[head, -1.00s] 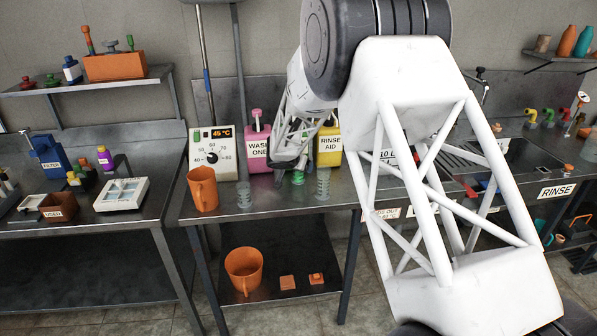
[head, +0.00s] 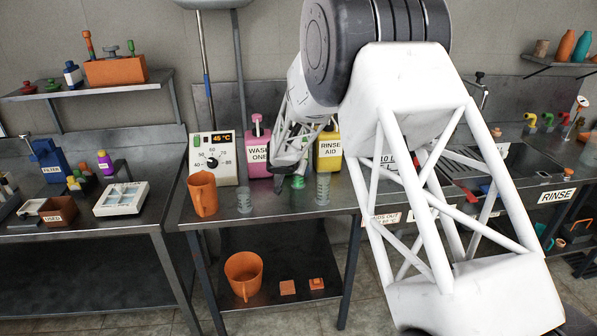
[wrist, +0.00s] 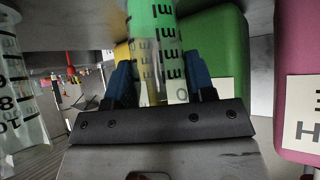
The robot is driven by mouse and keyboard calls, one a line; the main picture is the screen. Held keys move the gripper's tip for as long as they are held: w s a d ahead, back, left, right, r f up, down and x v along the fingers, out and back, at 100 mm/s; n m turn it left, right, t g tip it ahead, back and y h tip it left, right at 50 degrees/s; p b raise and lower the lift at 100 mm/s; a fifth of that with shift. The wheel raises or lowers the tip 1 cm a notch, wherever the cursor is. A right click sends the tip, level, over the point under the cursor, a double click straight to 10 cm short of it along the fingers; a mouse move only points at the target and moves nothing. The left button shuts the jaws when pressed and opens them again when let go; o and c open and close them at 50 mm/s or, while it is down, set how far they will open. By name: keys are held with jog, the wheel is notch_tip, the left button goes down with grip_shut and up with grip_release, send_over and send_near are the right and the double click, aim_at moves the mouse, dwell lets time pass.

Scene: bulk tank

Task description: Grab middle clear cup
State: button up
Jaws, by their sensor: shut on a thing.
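Three clear cups stand in a row on the middle bench in the head view. The left clear cup (head: 244,200) and the right clear cup (head: 322,189) stand free. The middle clear cup (head: 298,182) shows green and is partly hidden by my gripper (head: 285,166). In the wrist view the middle clear cup (wrist: 158,45), with dark ml marks, is between the two blue fingers of my gripper (wrist: 160,82), which is shut on it. Another marked clear cup (wrist: 18,105) shows at the left edge there. I cannot tell whether the middle cup touches the bench.
A pink bottle (head: 258,158) and a yellow rinse aid bottle (head: 330,152) stand close behind the cups. An orange jug (head: 203,194) and a temperature box (head: 212,158) are to the left. My arm hides much of the bench's right part.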

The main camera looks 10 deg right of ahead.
jog(key=shift+s+r, duration=0.2)
jog(key=shift+r, duration=0.15)
jog(key=shift+r, duration=2.95)
jog(key=shift+s+r, duration=0.15)
jog(key=shift+r, duration=0.05)
jog(key=s, duration=1.9)
jog(key=shift+s, duration=0.15)
